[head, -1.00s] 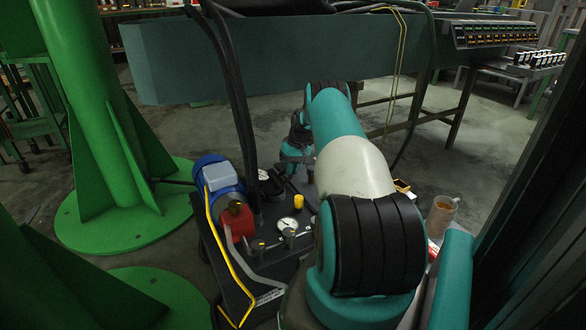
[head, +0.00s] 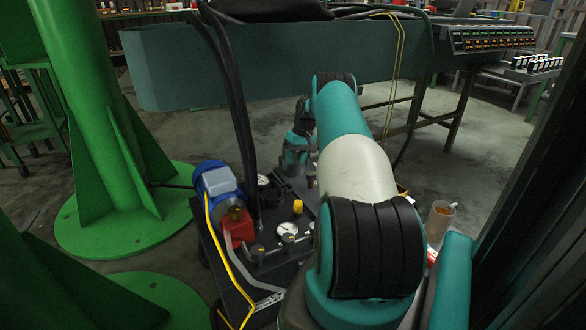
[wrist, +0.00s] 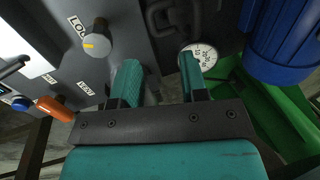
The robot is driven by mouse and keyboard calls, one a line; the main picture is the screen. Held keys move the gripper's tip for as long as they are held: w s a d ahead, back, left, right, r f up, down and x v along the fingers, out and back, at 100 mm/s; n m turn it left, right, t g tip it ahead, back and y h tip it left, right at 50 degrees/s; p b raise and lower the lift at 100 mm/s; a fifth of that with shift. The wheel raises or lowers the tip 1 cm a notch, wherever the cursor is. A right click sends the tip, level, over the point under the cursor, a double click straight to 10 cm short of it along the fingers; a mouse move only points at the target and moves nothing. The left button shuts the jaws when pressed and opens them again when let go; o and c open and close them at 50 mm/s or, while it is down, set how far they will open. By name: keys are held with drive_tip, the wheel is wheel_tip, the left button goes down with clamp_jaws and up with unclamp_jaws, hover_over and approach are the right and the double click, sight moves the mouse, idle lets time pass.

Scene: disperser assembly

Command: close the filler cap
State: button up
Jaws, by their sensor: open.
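My gripper (wrist: 158,72) is open in the wrist view, with its two teal fingers apart above the dark machine panel and nothing clearly held between them. In the head view my arm reaches over the machine (head: 270,245), and the gripper end is small and dark beyond the gauges. A small yellow cap (head: 297,207) stands upright on the machine top in the head view. I cannot tell whether it is the filler cap, and no filler cap is clearly identifiable in the wrist view.
A white dial gauge (wrist: 203,57) lies by the right finger. A black handle (wrist: 168,16), a grey knob (wrist: 97,45) and an orange lever (wrist: 55,108) are nearby. A blue motor (wrist: 284,42) is at right. Black hoses (head: 236,110) and a green column (head: 95,90) stand left.

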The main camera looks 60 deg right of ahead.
drive_tip(key=p+v, duration=0.4)
drive_tip(key=v, duration=0.6)
drive_tip(key=shift+r, duration=0.25)
drive_tip(key=shift+s, duration=0.15)
